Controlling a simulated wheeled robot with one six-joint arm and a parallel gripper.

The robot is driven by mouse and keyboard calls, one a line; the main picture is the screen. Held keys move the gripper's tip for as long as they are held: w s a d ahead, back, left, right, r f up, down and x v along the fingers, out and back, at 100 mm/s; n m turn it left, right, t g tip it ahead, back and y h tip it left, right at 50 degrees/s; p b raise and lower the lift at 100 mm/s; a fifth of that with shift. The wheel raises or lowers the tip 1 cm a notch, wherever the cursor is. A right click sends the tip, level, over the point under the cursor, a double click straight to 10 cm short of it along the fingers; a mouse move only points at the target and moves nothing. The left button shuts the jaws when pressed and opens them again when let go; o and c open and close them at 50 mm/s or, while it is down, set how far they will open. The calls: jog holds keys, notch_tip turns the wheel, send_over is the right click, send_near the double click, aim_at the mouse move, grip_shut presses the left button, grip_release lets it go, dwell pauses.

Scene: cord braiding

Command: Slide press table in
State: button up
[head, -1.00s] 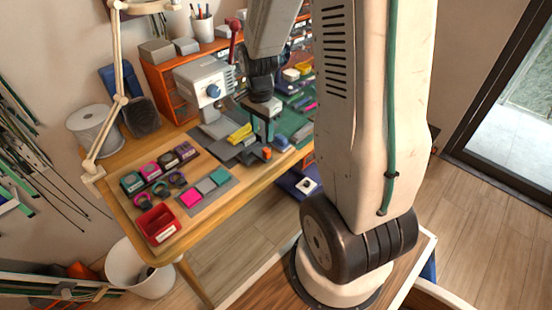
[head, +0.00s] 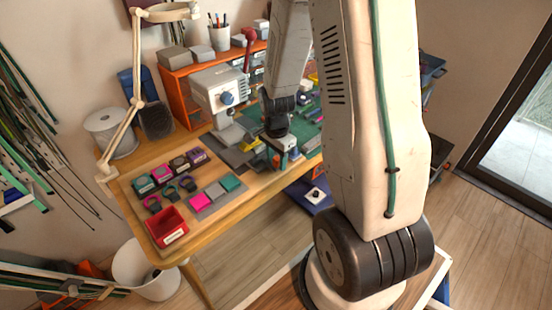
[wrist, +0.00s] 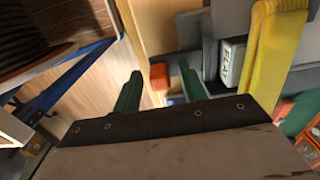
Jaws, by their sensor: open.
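My gripper (head: 281,160) is low over the bench's front edge, hiding part of the plates. In the wrist view its green fingers (wrist: 160,90) are apart with nothing clearly held. A small orange block (wrist: 159,77) lies just beyond and between the fingertips. A grey block labelled FLAT (wrist: 231,60) and a yellow piece (wrist: 270,55) lie to the right.
On the bench's left are a red bin (head: 167,228), a grey tray (head: 216,194) with coloured blocks, and a spool (head: 110,132). An orange shelf (head: 176,98) stands behind the press. A white bucket (head: 147,272) is on the floor. Floor in front of the bench is partly clear.

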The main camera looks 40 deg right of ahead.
aim_at(258, 145)
grip_shut()
jog(key=w, duration=0.9)
jog(key=shift+a, duration=0.1)
jog(key=shift+s, duration=0.1)
grip_release()
jog(key=shift+r, duration=3.9)
